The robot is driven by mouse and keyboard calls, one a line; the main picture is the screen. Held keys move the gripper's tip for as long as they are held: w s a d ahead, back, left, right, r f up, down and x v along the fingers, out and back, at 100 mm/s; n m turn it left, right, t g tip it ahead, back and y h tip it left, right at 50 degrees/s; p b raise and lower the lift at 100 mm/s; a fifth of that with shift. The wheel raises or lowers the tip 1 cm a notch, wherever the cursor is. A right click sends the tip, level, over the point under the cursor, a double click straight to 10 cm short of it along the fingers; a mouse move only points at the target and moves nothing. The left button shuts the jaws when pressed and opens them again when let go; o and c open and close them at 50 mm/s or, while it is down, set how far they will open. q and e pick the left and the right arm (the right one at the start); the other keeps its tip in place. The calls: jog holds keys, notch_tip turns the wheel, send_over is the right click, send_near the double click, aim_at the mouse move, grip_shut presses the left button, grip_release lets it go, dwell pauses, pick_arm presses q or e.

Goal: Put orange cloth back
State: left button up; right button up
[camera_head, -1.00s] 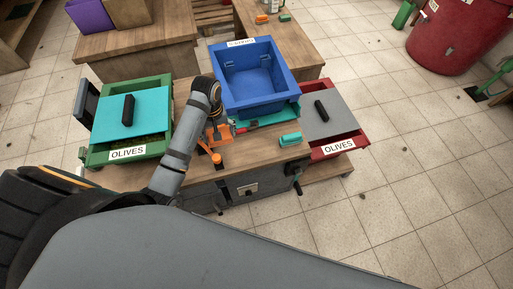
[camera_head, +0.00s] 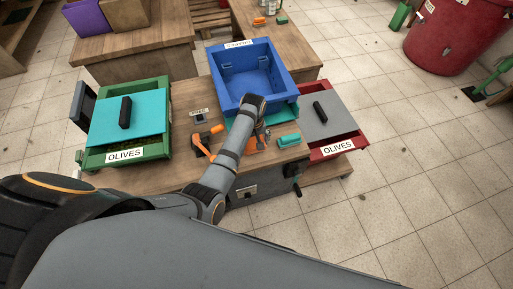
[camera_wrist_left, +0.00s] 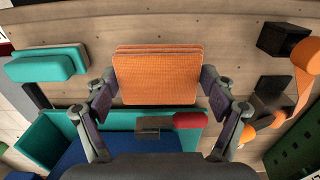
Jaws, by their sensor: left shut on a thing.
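The orange cloth (camera_wrist_left: 158,76) is a folded, layered pad between the two fingers of my left gripper (camera_wrist_left: 160,90) in the left wrist view. The fingers are shut on its two sides. In the head view my left gripper (camera_head: 258,134) is over the front of the wooden table, and only a small orange part of the cloth (camera_head: 250,143) shows beside it. The cloth's height above the table is hard to tell. My right gripper is not in view.
A turquoise tray (camera_wrist_left: 45,138) with a red-ended item (camera_wrist_left: 190,120) lies by the blue crate (camera_head: 230,103). A turquoise block (camera_head: 289,140) is right of the gripper, an orange tool (camera_head: 202,143) left. Green (camera_head: 160,146) and red (camera_head: 355,142) olive crates flank the table.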

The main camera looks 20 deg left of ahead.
pick_arm(q)
jog(key=f, duration=0.1)
jog(key=d+f, duration=0.1)
jog(key=shift+w+f, duration=0.2)
jog(key=shift+f, duration=0.7)
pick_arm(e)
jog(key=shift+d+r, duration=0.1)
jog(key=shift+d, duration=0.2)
pick_arm(q)
jog(key=shift+f, duration=0.5)
jog(key=o, duration=1.4)
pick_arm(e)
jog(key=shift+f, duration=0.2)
